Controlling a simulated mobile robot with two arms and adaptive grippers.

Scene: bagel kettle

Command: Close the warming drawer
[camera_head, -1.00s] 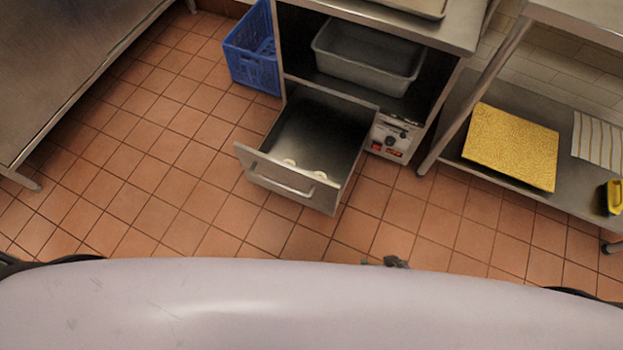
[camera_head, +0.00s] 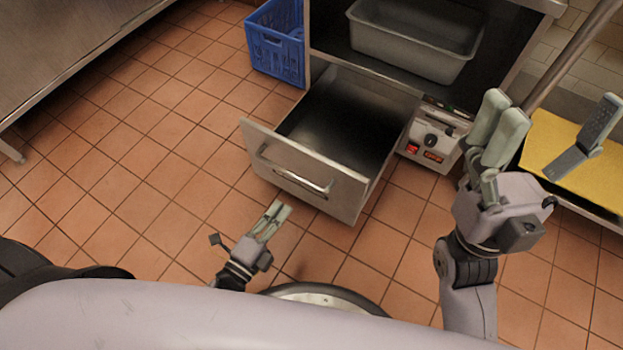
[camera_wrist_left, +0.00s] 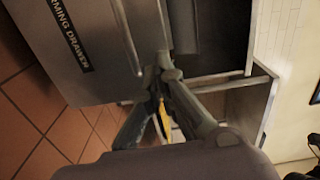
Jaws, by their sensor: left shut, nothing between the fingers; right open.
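The warming drawer (camera_head: 345,191) is a steel drawer pulled well out of the lower part of a cabinet, with a bar handle (camera_head: 295,180) on its front. Its interior that shows looks empty. In the left wrist view the drawer front (camera_wrist_left: 95,40) fills the upper left and bears a "warming drawer" label. My left gripper (camera_head: 281,210) is shut and empty, low in front of the drawer front and below the handle. It also shows in the left wrist view (camera_wrist_left: 160,75), where I cannot tell whether it touches the front. My right gripper (camera_head: 548,112) is open and empty, right of the drawer.
A control panel (camera_head: 432,138) with a knob sits right of the drawer opening. A grey tub (camera_head: 415,45) is on the shelf above. A blue crate (camera_head: 275,45) stands left of the cabinet. A yellow mat (camera_head: 570,150) lies at the right. Tiled floor at left is clear.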

